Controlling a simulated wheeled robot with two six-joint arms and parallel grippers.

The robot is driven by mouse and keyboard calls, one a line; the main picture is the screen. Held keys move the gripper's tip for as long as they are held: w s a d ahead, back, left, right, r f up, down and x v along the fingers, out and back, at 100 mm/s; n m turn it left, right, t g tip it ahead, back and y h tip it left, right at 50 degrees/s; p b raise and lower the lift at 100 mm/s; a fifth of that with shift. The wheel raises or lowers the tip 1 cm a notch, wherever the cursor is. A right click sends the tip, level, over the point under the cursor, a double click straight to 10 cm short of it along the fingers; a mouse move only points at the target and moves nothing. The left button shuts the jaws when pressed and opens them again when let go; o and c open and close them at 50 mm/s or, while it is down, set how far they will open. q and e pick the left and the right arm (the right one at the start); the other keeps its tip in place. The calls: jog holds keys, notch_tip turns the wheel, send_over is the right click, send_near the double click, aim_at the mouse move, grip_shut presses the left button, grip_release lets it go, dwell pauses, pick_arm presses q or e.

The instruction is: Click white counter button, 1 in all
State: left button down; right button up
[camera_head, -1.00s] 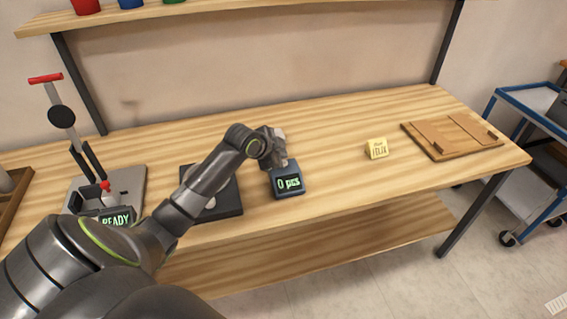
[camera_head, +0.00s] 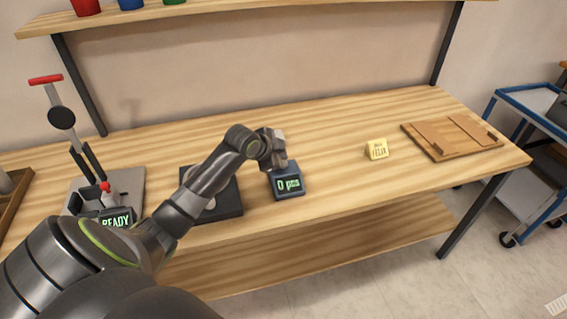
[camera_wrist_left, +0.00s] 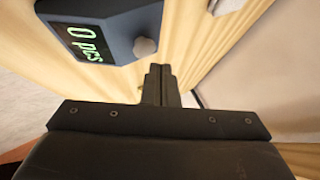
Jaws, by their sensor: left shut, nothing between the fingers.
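The counter (camera_head: 288,184) is a dark blue-grey box on the wooden table, with a green display that reads "0 pcs". In the left wrist view the counter (camera_wrist_left: 112,38) is at the upper left, and its white button (camera_wrist_left: 145,47) stands out near its right edge. My left gripper (camera_head: 279,160) is above the back of the counter in the head view and partly hides it. In the wrist view the left gripper's fingers (camera_wrist_left: 160,72) are shut and empty, appearing just beside and below the button. I cannot tell the gap between them. My right gripper is not in view.
A press with a red handle (camera_head: 46,79) and a "READY" display (camera_head: 116,221) stands at the left. A dark flat device (camera_head: 222,209) is partly behind my arm. A yellow block (camera_head: 377,149) and a wooden board (camera_head: 450,137) lie to the right. The table between is clear.

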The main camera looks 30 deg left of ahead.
pick_arm(q)
jog(key=shift+f, duration=0.1)
dwell(0.7)
jog(key=shift+f, duration=0.3)
jog(key=shift+f, duration=0.55)
dwell(0.7)
jog(key=shift+r, duration=0.1)
jog(key=shift+r+p, duration=0.85)
jog(key=shift+p, duration=0.05)
notch_tip(320, 180, up, 5)
jog(key=p, duration=0.5)
dwell(0.3)
